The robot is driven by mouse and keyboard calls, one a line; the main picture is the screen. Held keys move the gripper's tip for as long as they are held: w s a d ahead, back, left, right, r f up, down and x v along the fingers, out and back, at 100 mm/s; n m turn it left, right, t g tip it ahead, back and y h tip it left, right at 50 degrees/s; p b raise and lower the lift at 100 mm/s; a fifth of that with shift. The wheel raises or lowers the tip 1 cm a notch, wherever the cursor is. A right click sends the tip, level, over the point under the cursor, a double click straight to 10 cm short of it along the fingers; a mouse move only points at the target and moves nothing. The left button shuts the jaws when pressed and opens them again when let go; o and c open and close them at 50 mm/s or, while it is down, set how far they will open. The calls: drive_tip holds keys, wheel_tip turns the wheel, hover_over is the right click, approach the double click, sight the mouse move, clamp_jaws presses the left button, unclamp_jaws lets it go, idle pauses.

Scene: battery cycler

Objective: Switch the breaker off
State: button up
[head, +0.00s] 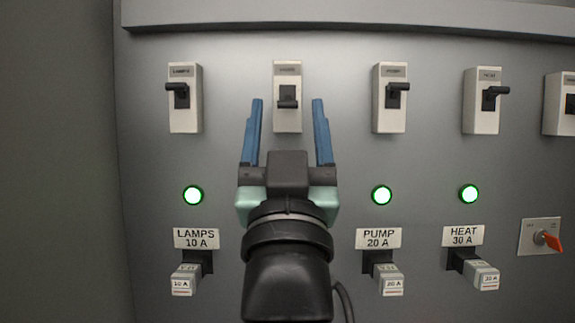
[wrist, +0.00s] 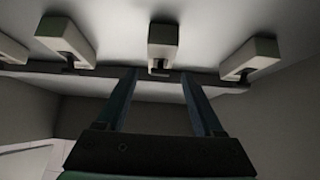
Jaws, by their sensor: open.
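A pale breaker (head: 288,70) with a black lever (head: 288,103) is second from the left in the top row on the grey panel. Its label is too small to read surely. Its lever sits lower than those of its neighbours. My gripper (head: 287,102) is open and empty, with one blue finger on each side of this breaker's lower part in the picture. In the wrist view, the breaker (wrist: 163,38) shows above and between the fingertips, and its lever (wrist: 159,70) appears between them. I cannot tell whether a finger touches it.
Other breakers in the row are LAMPS (head: 184,112), PUMP (head: 390,113), a third (head: 482,113) and one cut off at the right edge (head: 558,117). Green lamps (head: 382,195), labelled plug-like blocks (head: 386,280) and an orange rotary switch (head: 547,240) lie below. A ledge (head: 350,14) runs above.

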drive_tip(key=b+v, duration=0.4)
drive_tip(key=v, duration=0.7)
drive_tip(key=shift+s+f, duration=0.25)
drive_tip(key=shift+s, duration=0.1)
drive_tip(key=shift+r, duration=0.1)
drive_tip(key=shift+t, duration=0.4)
drive_tip(key=s+r, duration=0.2)
drive_tip(key=s, duration=0.1)
drive_tip(key=s+r, duration=0.1)
drive_tip(key=shift+s, duration=0.25)
